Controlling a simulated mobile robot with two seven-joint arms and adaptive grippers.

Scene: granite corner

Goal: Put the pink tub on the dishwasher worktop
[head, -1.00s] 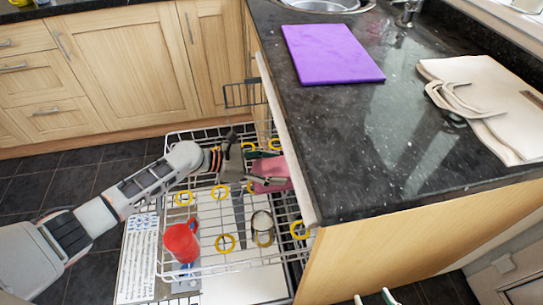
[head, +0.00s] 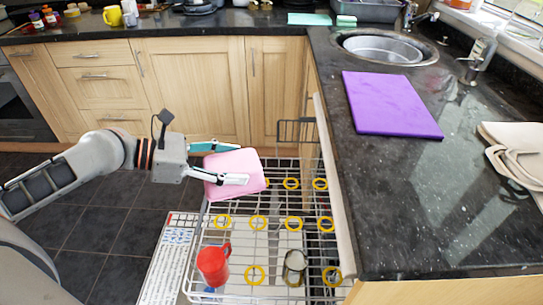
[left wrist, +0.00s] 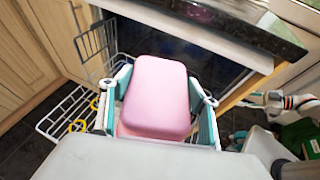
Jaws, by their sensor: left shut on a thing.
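The pink tub (head: 222,172) is held in the air above the left back part of the open dishwasher rack; it also shows in the left wrist view (left wrist: 160,88). My left gripper (head: 242,164) is shut on it, with one finger on each side; the fingers show in the left wrist view (left wrist: 161,82). The dark granite worktop (head: 390,200) is to the right of the tub, with bare room in front of the purple board. My right gripper (left wrist: 252,99) seems to show small at the right of the left wrist view; its jaws are unclear.
The wire dishwasher rack (head: 200,250) is pulled out below, with yellow rings, a red mug (head: 213,267) and a glass (head: 295,268). On the worktop are a purple board (head: 390,103), a sink (head: 385,49) and a beige bag (head: 515,145) at the right.

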